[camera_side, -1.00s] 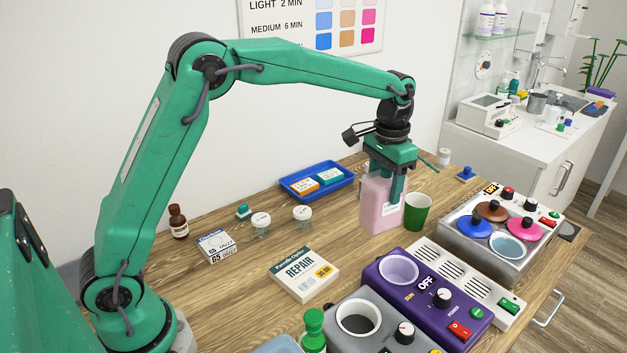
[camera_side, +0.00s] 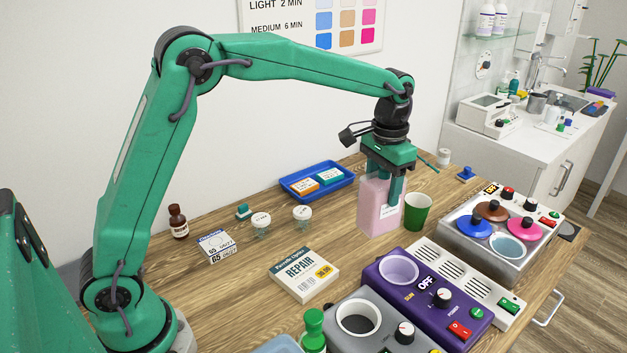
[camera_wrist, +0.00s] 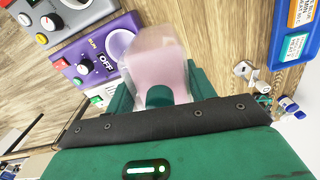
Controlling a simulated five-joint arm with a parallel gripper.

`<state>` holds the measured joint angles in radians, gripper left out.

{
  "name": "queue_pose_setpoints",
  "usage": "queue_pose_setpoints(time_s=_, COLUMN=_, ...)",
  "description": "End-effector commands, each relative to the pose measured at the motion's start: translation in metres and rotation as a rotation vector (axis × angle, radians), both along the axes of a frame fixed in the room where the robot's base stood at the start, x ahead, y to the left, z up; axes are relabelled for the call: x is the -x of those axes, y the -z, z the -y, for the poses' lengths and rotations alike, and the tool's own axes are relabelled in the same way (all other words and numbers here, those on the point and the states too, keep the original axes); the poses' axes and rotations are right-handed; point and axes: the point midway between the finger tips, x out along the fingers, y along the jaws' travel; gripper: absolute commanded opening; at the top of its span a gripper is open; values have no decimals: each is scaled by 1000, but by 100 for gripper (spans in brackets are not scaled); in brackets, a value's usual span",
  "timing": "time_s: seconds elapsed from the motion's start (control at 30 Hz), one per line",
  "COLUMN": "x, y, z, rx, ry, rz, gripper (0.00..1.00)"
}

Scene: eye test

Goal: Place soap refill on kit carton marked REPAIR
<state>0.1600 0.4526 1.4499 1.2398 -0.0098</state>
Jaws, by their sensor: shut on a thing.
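The soap refill (camera_side: 373,211), a pale pink block-shaped container, is upright between the jaws of my gripper (camera_side: 384,182) in the side view. My gripper is shut on it near its top. In the wrist view the soap refill (camera_wrist: 160,70) shows between the green fingers. I cannot tell whether its base touches the table. The kit carton marked REPAIR (camera_side: 304,274) lies flat on the wooden table, to the lower left of the soap refill, with a clear top. It is not in the wrist view.
A green cup (camera_side: 417,212) stands close to the right of the soap refill. A purple device marked OFF (camera_side: 385,295) is in front. A blue tray (camera_side: 297,195) with small boxes, two jars and a small white-and-blue box (camera_side: 215,245) are behind and left. Bare table lies between refill and carton.

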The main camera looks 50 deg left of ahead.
Motion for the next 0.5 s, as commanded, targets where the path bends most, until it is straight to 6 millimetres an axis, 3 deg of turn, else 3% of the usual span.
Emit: queue_pose_setpoints(time_s=0.5, x=100, y=-25, z=26, rx=0, ry=-68, rz=2, gripper=30)
